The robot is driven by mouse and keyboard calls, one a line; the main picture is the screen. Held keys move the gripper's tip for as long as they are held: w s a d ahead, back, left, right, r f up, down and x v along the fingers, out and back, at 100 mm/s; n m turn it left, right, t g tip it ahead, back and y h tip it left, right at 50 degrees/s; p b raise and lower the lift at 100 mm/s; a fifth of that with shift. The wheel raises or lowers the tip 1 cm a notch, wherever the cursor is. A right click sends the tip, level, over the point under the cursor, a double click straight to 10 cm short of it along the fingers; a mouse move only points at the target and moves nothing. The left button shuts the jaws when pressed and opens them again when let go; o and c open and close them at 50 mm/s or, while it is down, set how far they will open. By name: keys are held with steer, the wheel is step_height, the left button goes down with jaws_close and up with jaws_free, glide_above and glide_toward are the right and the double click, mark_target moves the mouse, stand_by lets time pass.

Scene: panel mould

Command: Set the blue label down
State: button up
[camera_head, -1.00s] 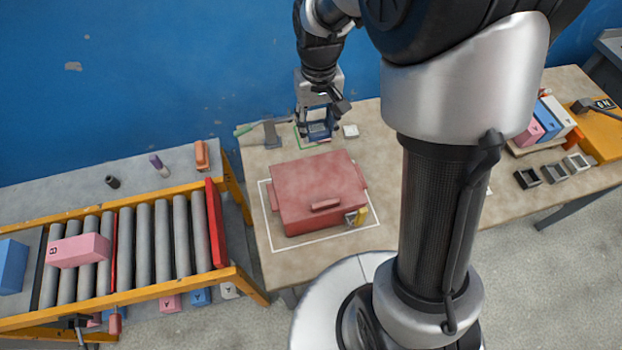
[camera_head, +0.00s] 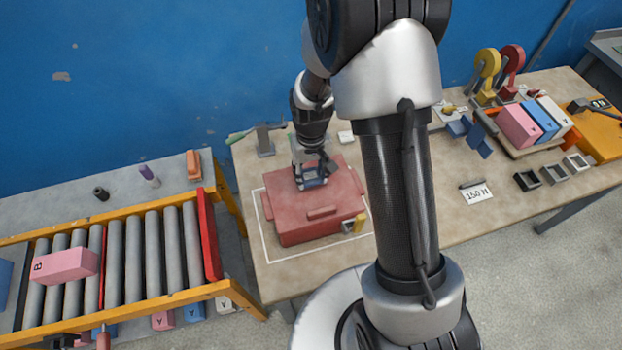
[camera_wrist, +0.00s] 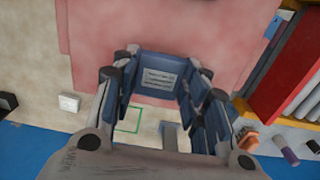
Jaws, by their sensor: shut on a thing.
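The blue label (camera_wrist: 146,62), a small dark blue plate with a grey printed patch, sits between the fingers of my gripper (camera_wrist: 158,88) in the wrist view. My gripper is shut on it. In the head view, my gripper (camera_head: 311,181) is over the back part of the red box-shaped mould (camera_head: 289,214), with a bit of blue at its fingertips. The red mould surface (camera_wrist: 205,25) lies beyond the label in the wrist view. I cannot tell whether the label touches the mould.
A white outline (camera_head: 268,250) surrounds the mould on the table. A green square outline (camera_wrist: 128,120) and a small white block (camera_wrist: 69,103) lie behind it. A roller conveyor (camera_head: 145,240) stands left. Blocks (camera_head: 518,126), hooks and a "150 N" card (camera_head: 476,194) are right.

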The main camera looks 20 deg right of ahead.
mark_target(311, 177)
steer(key=shift+f, duration=1.45)
steer(key=shift+f+b, duration=0.1)
steer(key=shift+b, duration=0.25)
steer(key=o, duration=1)
steer(key=shift+c, duration=0.2)
